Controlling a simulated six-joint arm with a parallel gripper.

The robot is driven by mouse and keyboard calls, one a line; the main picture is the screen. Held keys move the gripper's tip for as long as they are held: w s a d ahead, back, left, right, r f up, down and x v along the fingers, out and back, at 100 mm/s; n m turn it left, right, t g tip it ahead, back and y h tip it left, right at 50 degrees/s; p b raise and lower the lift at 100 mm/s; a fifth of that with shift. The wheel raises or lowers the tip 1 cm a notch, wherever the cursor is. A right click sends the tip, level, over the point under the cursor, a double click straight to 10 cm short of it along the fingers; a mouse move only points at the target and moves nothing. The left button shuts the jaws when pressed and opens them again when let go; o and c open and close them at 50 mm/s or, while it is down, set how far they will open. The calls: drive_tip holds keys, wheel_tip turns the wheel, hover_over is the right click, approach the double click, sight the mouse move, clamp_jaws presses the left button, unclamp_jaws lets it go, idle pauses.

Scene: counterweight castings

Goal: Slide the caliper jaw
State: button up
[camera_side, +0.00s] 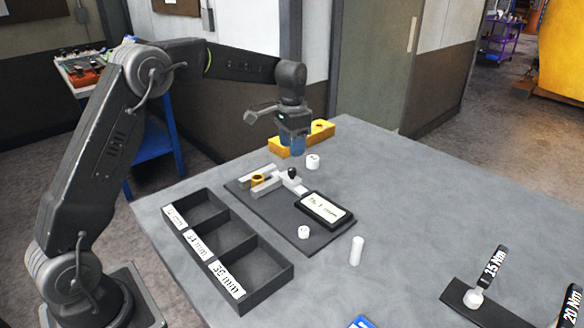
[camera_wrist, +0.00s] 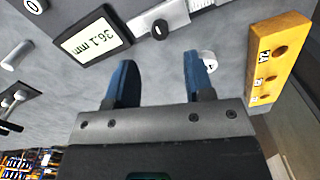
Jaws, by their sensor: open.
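The caliper lies on a dark mat, with pale metal jaws (camera_side: 268,186) and a black knob (camera_side: 292,173) on its slider. A brass-coloured ring (camera_side: 258,180) sits at the jaws; whether they touch it is unclear. The display (camera_side: 325,210) reads 36.1 mm in the wrist view (camera_wrist: 92,43). My gripper (camera_side: 292,150) is open and empty, with blue fingers, above the table beyond the caliper and near the yellow block. In the wrist view the fingers (camera_wrist: 162,70) point toward the knob (camera_wrist: 160,30), apart from it.
A yellow block with holes (camera_side: 318,131) stands close behind my gripper, and a small white cylinder (camera_side: 313,161) is beside it. A three-compartment tray (camera_side: 268,290) with mm labels stands in front. A white pin (camera_side: 356,251) and torque wrenches (camera_side: 487,275) are to the right.

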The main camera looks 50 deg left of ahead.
sight(292, 170)
wheel_tip(292, 170, down, 7)
drive_tip(key=shift+f, duration=0.2)
drive_tip(key=shift+c, duration=0.3)
clamp_jaws()
idle(0.4)
